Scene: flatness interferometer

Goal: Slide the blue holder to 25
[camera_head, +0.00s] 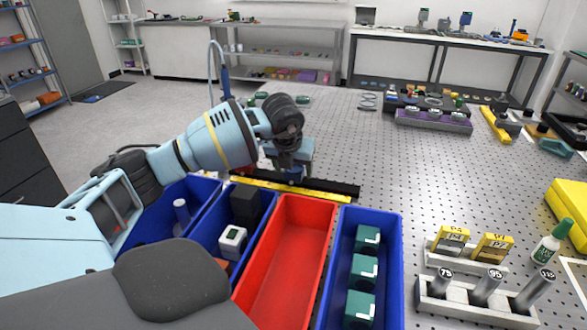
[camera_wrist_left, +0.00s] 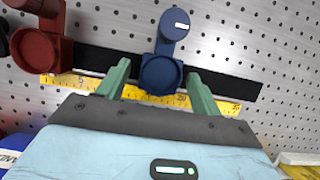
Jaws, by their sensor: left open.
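The blue holder (camera_wrist_left: 160,75) sits on the black rail (camera_wrist_left: 220,84) in the left wrist view, with a white label on its upper end. A yellow scale (camera_wrist_left: 140,92) runs along the rail's near side. The holder is just left of a mark that seems to read 20; the small digits are hard to read. My left gripper (camera_wrist_left: 160,88) is open, one green finger on each side of the holder with visible gaps. In the head view my left gripper (camera_head: 294,165) hangs over the rail and hides most of the holder. My right gripper is out of view.
A dark red holder (camera_wrist_left: 38,45) sits further left on the rail. In front of the rail stand a red bin (camera_head: 285,255) and a blue bin (camera_head: 392,270) with teal items.

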